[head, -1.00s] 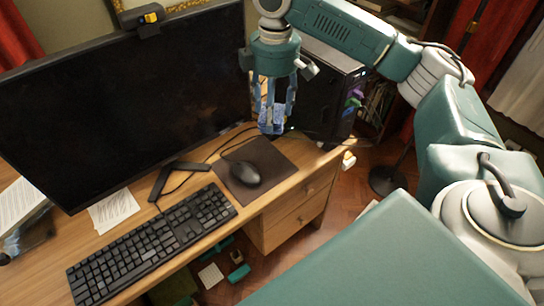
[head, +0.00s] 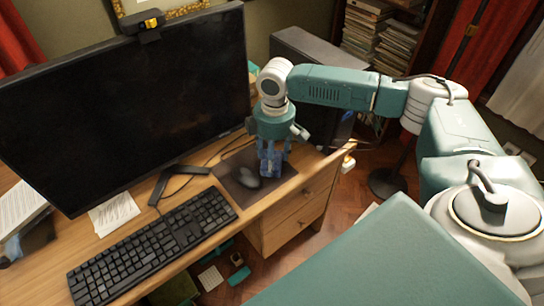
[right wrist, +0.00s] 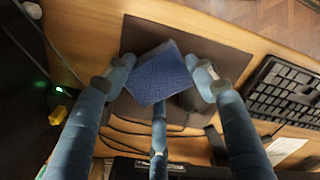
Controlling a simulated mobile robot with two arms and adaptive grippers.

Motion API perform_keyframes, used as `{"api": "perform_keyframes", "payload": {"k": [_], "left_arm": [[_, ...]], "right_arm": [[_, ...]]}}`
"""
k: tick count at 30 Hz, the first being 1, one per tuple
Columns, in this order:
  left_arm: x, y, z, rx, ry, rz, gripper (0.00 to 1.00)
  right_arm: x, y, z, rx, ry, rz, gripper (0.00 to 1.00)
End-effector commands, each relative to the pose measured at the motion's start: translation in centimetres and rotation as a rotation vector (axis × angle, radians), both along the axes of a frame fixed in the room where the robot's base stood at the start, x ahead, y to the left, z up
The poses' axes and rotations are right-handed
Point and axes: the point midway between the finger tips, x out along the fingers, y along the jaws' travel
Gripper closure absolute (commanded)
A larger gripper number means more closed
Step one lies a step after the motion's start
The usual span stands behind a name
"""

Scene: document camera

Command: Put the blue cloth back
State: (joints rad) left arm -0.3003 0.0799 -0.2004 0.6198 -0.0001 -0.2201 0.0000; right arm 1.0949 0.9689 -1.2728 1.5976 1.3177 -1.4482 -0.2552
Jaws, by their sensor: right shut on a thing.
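The blue cloth (head: 269,165) looks like a small folded blue block. My right gripper (head: 273,160) is shut on it and points down, holding it over or at the right part of the dark mouse pad (head: 278,158). In the right wrist view the cloth (right wrist: 158,76) sits between the fingertips, with the mouse pad (right wrist: 219,55) beneath it. I cannot tell whether the cloth touches the pad. My left gripper is not in view.
The black mouse (head: 246,177) lies on the pad just left of the cloth. The keyboard (head: 155,243) and monitor (head: 125,95) are further left. A dark computer case (head: 325,115) stands behind my arm. The desk's front edge is close to the pad.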

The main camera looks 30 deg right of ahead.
Motion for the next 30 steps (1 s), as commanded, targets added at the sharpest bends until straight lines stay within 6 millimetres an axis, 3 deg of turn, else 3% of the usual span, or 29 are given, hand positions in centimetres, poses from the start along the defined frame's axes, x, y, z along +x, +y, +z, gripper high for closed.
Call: {"api": "perform_keyframes", "payload": {"k": [21, 22, 24, 30], "left_arm": [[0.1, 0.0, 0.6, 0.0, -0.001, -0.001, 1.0], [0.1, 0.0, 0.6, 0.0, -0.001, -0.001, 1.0], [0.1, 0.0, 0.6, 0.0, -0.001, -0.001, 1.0], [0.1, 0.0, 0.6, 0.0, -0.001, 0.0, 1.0]], "right_arm": [[0.0, 0.0, -1.1, 0.0, -0.001, 0.0, 0.81], [0.0, 0.0, -1.1, 0.001, -0.001, 0.0, 0.4], [0.0, 0.0, -1.1, 0.001, -0.001, 0.0, 0.26], [0.0, 0.0, -1.1, 0.001, -0.001, 0.0, 0.26]]}}
